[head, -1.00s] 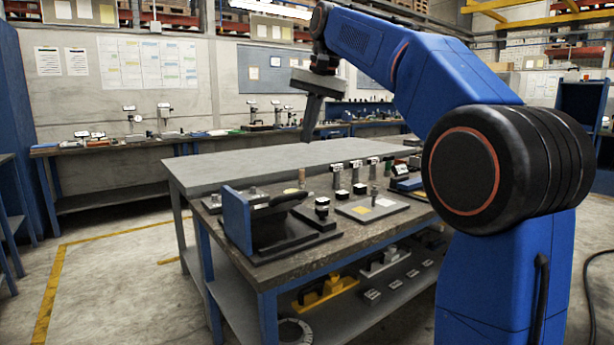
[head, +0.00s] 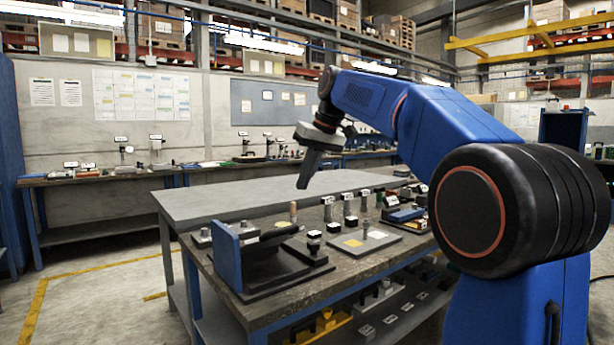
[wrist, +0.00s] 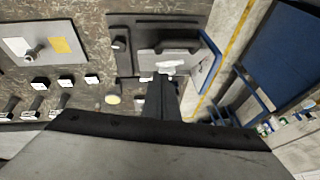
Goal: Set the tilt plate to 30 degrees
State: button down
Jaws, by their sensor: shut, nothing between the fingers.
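The tilt fixture stands at the near left of the workbench in the head view, with a blue upright side plate (head: 228,255) and a dark base (head: 290,272). A dark tilt plate (head: 268,244) sits beside the blue side plate; its angle cannot be read. In the wrist view the fixture's grey plate (wrist: 172,63) with a dark handle-like bar (wrist: 178,46) lies ahead of my fingers, and the blue side plate shows at its right (wrist: 208,68). My gripper (head: 303,184) is shut and empty, pointing down in the air above the bench, apart from the fixture.
A grey plate with a yellow label (head: 362,243) lies right of the fixture. Several small labelled blocks and posts stand along the bench, with a wooden-coloured peg (head: 294,212) behind the fixture. A bare grey table (head: 220,199) adjoins behind. A lower shelf holds a yellow part (head: 322,327).

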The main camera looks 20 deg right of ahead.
jog(key=x, duration=0.6)
jog(key=shift+s+f, duration=0.3)
jog(key=shift+f, duration=0.2)
jog(key=shift+s+f, duration=0.3)
jog(key=shift+f, duration=0.2)
jog(key=shift+s+a+f, duration=0.1)
jog(key=shift+s+f, duration=0.2)
jog(key=shift+f, duration=0.45)
jog(key=shift+s+f, duration=0.45)
jog(key=shift+f, duration=0.15)
